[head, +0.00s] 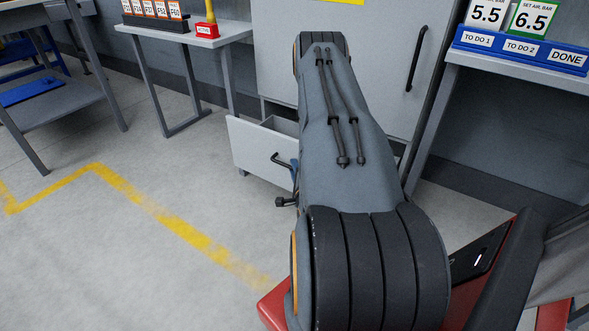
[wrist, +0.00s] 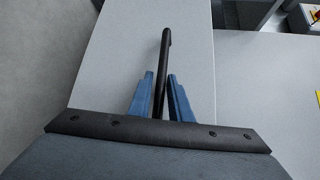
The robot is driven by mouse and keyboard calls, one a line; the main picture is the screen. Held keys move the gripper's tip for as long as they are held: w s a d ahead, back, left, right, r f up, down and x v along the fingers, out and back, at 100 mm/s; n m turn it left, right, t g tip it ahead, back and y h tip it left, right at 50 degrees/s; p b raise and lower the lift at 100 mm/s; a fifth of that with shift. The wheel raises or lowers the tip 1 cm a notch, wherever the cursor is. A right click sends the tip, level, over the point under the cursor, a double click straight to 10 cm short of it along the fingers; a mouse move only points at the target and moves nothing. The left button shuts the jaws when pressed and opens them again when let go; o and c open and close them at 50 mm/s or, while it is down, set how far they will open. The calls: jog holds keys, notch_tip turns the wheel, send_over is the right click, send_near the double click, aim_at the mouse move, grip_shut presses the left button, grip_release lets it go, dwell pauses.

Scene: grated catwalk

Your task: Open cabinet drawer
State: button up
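The grey cabinet (head: 385,50) stands at the top middle of the head view, partly hidden behind my arm. Its low drawer (head: 251,149) is pulled out, and part of the hollow inside shows. The drawer's black bar handle (head: 280,159) sticks out from its front. It also shows in the wrist view (wrist: 165,55). In the wrist view my gripper's two blue fingers (wrist: 161,88) stand on either side of the handle, with narrow gaps beside the bar, so the gripper looks open around it. In the head view the gripper is mostly hidden behind my arm.
The cabinet's upper door has a tall black handle (head: 416,58). A small table (head: 195,37) with labelled items stands left of the cabinet, and a workbench (head: 520,75) with a blue label rack stands right. The floor (head: 185,170) left of the drawer is clear.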

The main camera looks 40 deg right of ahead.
jog(key=shift+a, duration=0.15)
jog(key=p+v, duration=0.2)
jog(key=v, duration=0.5)
jog(key=shift+s, duration=0.35)
